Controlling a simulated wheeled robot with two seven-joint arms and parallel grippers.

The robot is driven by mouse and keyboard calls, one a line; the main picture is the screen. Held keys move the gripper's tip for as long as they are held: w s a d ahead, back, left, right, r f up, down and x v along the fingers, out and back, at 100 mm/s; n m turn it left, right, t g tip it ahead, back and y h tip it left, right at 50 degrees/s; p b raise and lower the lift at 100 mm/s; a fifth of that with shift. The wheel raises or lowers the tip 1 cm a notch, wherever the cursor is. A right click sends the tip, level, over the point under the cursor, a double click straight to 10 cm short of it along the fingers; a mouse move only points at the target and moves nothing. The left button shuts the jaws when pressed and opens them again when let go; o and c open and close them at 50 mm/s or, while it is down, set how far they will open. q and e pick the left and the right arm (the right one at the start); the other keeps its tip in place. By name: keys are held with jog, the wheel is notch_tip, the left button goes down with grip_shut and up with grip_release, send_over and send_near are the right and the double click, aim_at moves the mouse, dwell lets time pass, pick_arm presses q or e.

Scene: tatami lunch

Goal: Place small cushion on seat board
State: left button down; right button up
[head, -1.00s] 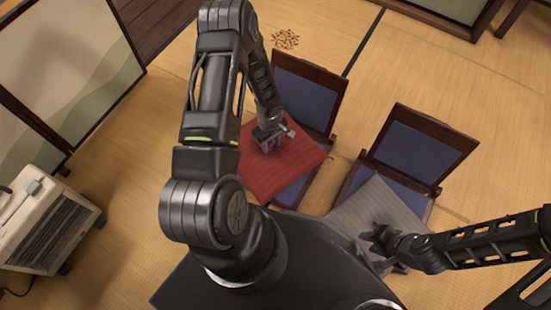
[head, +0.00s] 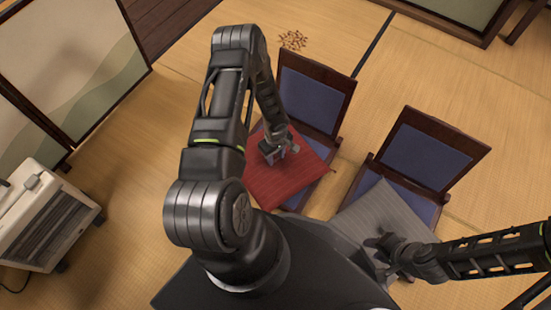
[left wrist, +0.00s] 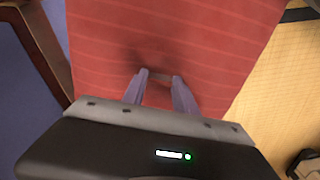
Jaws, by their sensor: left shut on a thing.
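The red cushion (head: 290,182) lies flat over the seat of the left floor chair (head: 312,90) in the head view, covering most of its seat board. My left gripper (head: 273,155) is shut on the cushion from above. In the left wrist view the fingers (left wrist: 160,85) press at the red striped cloth (left wrist: 170,35). Whether the cushion rests on the board or hangs just above it I cannot tell. A grey cushion (head: 385,208) lies over the seat of the right chair (head: 425,150). My right gripper (head: 378,245) is at its front; its jaw state is unclear.
A white heater-like box (head: 40,215) stands at the far left by the sliding screens (head: 70,60). Brown bits (head: 293,40) lie on the tatami behind the left chair. Open tatami (head: 125,200) lies left of the red cushion.

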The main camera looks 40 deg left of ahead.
aim_at(275, 158)
pick_arm(q)
jog(key=shift+f, duration=0.85)
jog(key=shift+f+b, duration=0.15)
jog(key=shift+b, duration=0.15)
jog(key=c, duration=1)
grip_release()
jog(key=shift+o, duration=0.2)
jog(key=shift+r+p, duration=0.3)
jog(key=shift+p, duration=0.05)
notch_tip(275, 158, up, 12)
jog(key=p, duration=0.4)
